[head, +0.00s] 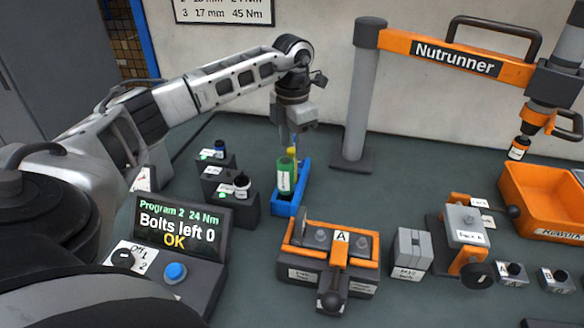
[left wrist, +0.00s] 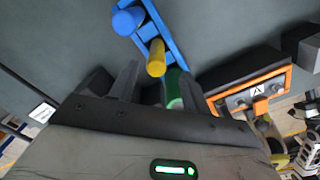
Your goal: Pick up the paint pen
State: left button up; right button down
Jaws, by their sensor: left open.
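A narrow blue tray (head: 289,209) stands on the bench and holds upright cylinders: a green one with a white label (head: 286,177), a yellow one (head: 292,152) and a blue one, clear in the left wrist view (left wrist: 127,21). I cannot read which is the paint pen. My left gripper (head: 291,136) is above the tray, pointing down, open and empty. In the left wrist view the yellow cylinder (left wrist: 156,60) shows between and just beyond the fingertips; the green one (left wrist: 174,88) is partly hidden behind the right finger. My right gripper is in neither view.
A display reading "Bolts left 0 OK" (head: 178,228) is in front left. An orange fixture marked A (head: 325,258) is in front right. A grey post (head: 358,95) carries the orange nutrunner arm (head: 455,55).

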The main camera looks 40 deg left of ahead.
aim_at(292, 150)
pick_arm(q)
jog(key=f, duration=0.2)
jog(key=f+p, duration=0.1)
jog(key=f, duration=0.2)
jog(key=shift+w+a+f, duration=0.1)
jog(key=shift+w+a, duration=0.05)
jog(key=shift+a, duration=0.05)
jog(key=shift+c, duration=0.3)
grip_shut()
